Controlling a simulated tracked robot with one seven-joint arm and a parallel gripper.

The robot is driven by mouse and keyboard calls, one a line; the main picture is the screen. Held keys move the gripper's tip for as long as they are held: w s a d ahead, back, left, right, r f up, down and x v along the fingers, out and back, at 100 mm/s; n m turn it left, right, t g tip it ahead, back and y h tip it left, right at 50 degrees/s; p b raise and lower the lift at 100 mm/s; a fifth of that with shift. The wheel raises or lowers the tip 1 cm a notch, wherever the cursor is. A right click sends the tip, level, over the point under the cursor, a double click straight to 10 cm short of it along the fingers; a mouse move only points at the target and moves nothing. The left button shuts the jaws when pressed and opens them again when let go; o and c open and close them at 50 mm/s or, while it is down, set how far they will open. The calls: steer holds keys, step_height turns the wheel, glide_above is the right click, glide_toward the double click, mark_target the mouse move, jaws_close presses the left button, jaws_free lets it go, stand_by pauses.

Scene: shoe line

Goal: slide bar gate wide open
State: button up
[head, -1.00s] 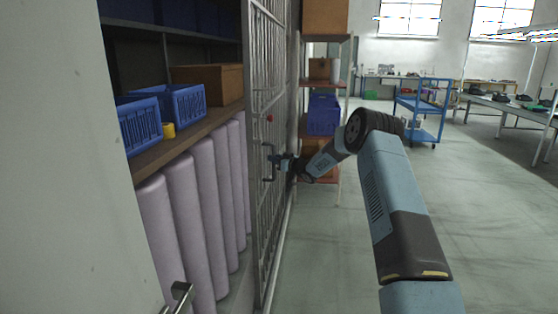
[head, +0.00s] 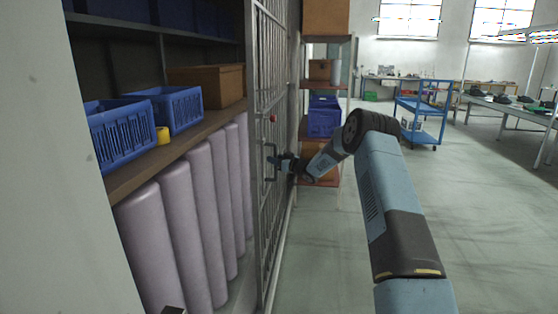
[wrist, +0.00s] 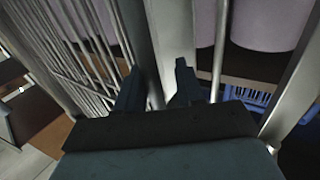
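The bar gate (head: 264,60) is a grey metal grille beside the shelves, running away from me. It stands clear of the near shelf bays and covers what lies farther back. A dark upright handle (head: 270,168) is on its near part. My gripper (head: 277,161) is at this handle, coming from the right. In the wrist view my gripper (wrist: 158,82) has its two dark fingers apart, with a pale upright showing through the gap. I see no handle pinched between them; the exact contact is hidden. Gate bars (wrist: 92,35) show left of the fingers.
Shelves with blue crates (head: 122,133), a brown box (head: 207,84) and lilac rolls (head: 185,215) are on the left behind a pale wall (head: 35,170). A rack (head: 343,75) stands beyond my gripper. A blue trolley (head: 422,105) stands farther back; the floor on the right is clear.

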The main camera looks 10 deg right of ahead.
steer(key=shift+o, duration=1.3)
steer(key=shift+a, duration=0.6)
steer(key=shift+d, duration=0.15)
steer(key=shift+d, duration=0.4)
steer(key=v, duration=1.3)
steer(key=shift+s, duration=0.25)
steer(key=shift+d, duration=0.15)
